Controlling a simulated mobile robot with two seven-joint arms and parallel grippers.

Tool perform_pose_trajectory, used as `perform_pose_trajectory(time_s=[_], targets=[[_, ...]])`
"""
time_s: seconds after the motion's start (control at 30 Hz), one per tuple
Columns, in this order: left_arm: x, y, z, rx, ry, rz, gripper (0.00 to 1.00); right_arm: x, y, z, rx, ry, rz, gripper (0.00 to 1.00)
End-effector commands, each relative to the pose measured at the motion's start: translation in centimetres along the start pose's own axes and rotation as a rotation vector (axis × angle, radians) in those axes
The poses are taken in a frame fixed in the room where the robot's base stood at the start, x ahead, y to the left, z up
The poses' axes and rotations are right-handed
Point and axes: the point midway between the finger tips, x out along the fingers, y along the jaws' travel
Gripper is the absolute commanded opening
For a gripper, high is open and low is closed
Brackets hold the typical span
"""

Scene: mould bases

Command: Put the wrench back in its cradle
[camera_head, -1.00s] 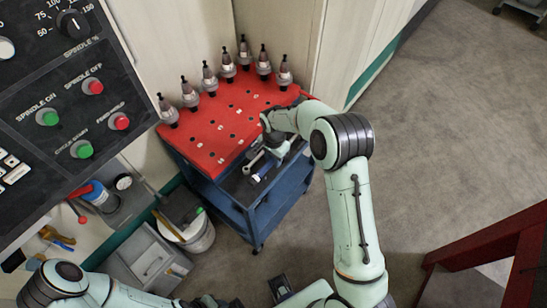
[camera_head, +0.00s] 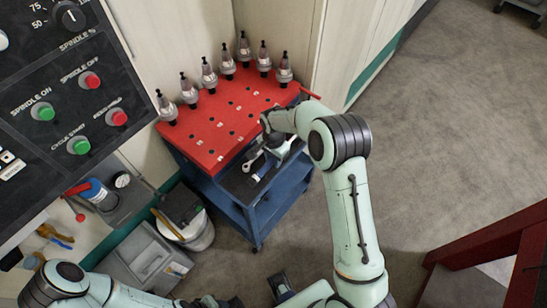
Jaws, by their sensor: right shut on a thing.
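My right gripper (camera_head: 264,163) is over the dark front shelf of the red-topped tool cart, small and partly hidden by its own wrist. It is shut on the wrench (camera_head: 249,166), whose pale metal end shows just left of the fingers. The rest of the wrench is hidden by the gripper. I cannot make out the cradle clearly, nor whether the wrench touches it. A small white and blue piece (camera_head: 257,177) shows on the shelf just below the gripper. My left gripper (camera_head: 214,302) is at the bottom edge, dark and cut off, so its jaws cannot be read.
The cart's red top (camera_head: 215,130) has rows of holes and several tool holders (camera_head: 208,74) along its back. A control panel (camera_head: 65,90) fills the upper left. A bucket (camera_head: 196,232) and grey box (camera_head: 150,262) stand left of the cart.

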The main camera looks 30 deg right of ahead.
Motion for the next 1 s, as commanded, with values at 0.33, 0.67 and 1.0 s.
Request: perform_pose_trajectory(time_s=[0.33,0.67,1.0], targets=[[0.1,0.0,0.0,0.000,0.000,0.000,0.43,0.0,0.0,-0.1,-0.001,0.001,-0.002,0.00],[0.6,-0.2,0.1,-0.001,-0.002,-0.001,0.43,0.8,0.0,-0.1,0.000,0.001,-0.001,0.00],[0.7,-0.3,0.1,-0.001,-0.003,-0.001,0.43,1.0,0.0,-0.1,0.000,0.001,-0.001,0.00]])
